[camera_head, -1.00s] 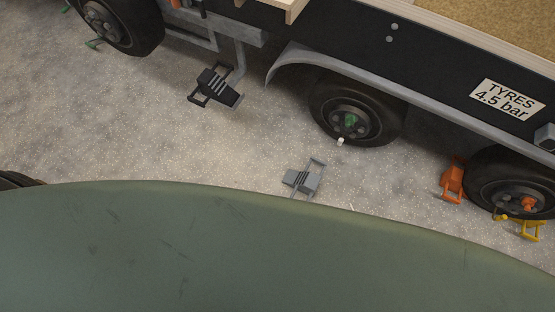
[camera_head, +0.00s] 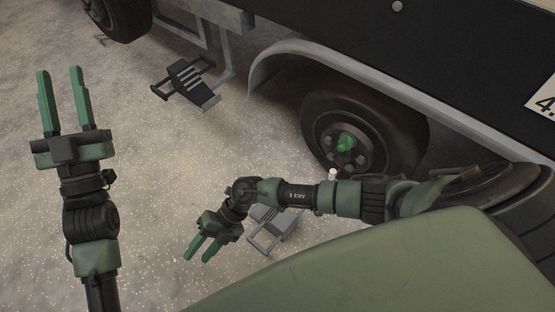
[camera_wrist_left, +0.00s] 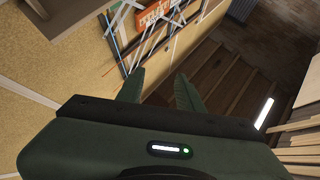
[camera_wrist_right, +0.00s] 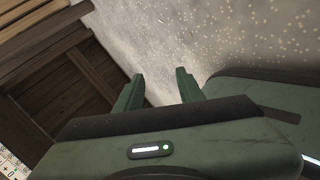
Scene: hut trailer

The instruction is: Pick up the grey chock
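The grey chock (camera_head: 283,226) lies on the gravel ground in the head view, below the near wheel. My right arm crosses over it and hides its upper part. My right gripper (camera_head: 197,253) is to the left of the chock, apart from it, with its two green fingers spread and nothing between them. It also shows open and empty in the right wrist view (camera_wrist_right: 160,90). My left gripper (camera_head: 66,92) is raised at the left of the head view, open and empty. The left wrist view also shows its fingers apart (camera_wrist_left: 160,88).
A black chock (camera_head: 188,84) lies on the ground at the upper middle. A trailer wheel (camera_head: 352,135) with a green hub piece stands behind my right arm, under a grey mudguard (camera_head: 330,55). The ground between my two grippers is clear.

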